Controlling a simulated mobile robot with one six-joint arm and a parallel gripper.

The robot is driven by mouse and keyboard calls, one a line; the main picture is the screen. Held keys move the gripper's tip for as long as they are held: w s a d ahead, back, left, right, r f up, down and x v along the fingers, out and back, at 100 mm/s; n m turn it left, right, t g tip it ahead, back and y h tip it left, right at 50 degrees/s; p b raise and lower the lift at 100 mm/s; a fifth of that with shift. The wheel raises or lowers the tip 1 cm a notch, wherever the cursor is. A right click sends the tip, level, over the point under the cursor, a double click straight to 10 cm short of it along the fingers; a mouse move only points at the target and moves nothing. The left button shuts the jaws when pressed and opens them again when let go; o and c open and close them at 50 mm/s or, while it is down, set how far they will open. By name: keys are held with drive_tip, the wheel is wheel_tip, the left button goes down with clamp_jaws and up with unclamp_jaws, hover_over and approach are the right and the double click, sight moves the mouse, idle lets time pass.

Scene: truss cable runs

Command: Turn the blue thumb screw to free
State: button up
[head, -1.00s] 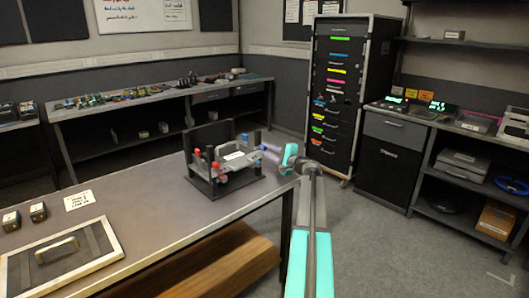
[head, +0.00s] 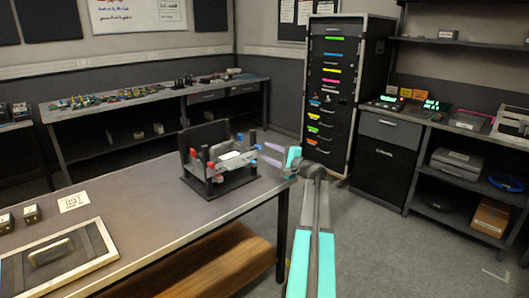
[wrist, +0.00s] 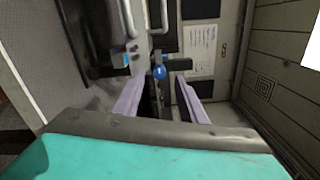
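A dark fixture (head: 232,186) with red and blue knobs stands on the near table's far right part. Several blue parts (head: 253,137) show on its right side; I cannot tell which one is the thumb screw here. In the wrist view a round blue knob (wrist: 159,72) lies ahead, between the lines of my two purple fingers. A second blue part (wrist: 126,60) is to its left. My gripper (head: 270,154) is at the right of the fixture, pointing at it. Its fingers are apart with nothing held between them (wrist: 153,88). Contact with the fixture is not visible.
The table (head: 150,215) also holds a framed panel with a handle (head: 60,258), a white card (head: 74,201) and small dark blocks (head: 31,213). A tall drawer rack (head: 333,90) stands behind. Floor right of the table is open.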

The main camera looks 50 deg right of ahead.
drive_tip(key=s, duration=0.9)
drive_tip(key=shift+s+a+b, duration=0.2)
drive_tip(key=shift+a+b, duration=0.1)
